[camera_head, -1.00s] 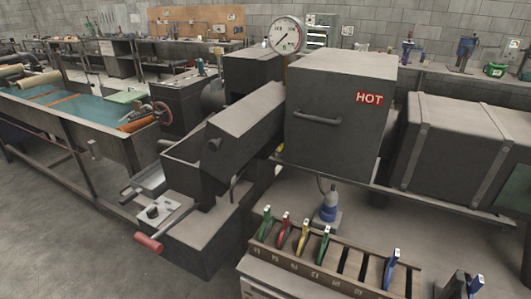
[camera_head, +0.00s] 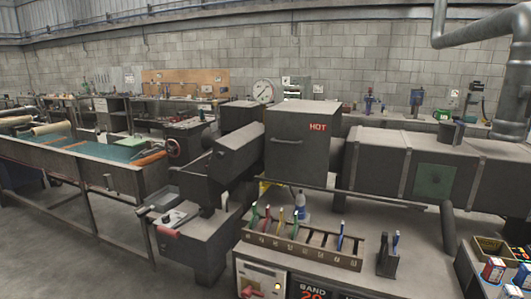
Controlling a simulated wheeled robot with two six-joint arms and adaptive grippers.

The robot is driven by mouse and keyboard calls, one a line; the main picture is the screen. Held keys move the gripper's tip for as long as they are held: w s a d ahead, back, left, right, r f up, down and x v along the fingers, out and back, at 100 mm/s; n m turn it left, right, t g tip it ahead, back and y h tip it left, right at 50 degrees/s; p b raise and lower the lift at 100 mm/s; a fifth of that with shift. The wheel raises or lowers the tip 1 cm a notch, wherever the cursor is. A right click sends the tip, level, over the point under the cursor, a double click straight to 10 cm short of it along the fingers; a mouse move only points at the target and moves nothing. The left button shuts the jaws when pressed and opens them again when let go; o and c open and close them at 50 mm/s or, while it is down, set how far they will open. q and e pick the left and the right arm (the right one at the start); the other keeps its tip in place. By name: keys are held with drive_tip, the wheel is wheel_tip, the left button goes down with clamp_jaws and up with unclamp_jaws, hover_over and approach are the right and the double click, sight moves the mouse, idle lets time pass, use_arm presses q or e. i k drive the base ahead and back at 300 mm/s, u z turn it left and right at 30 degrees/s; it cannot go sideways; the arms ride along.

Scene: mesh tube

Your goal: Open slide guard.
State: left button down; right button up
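A dark grey box-shaped cover (camera_head: 298,158) with a red HOT label and a horizontal handle (camera_head: 288,141) stands in the middle of the machine. It looks closed, and its inside is hidden. I cannot tell for sure that this is the slide guard. To its left is a tilted dark housing (camera_head: 236,152) above an open-topped trough. A small plate with a red-handled lever (camera_head: 169,232) sits at the front left of the machine. Neither of my grippers is in view.
A slotted rack (camera_head: 302,248) with several coloured-handled tools stands on a cabinet in front. A long dark duct (camera_head: 400,160) runs right. A teal-bedded trough (camera_head: 95,150) stands left. Open concrete floor (camera_head: 80,262) shows at the lower left.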

sight(232, 154)
drive_tip(key=z, duration=0.6)
drive_tip(key=i, duration=1.35)
drive_tip(key=u, duration=0.65)
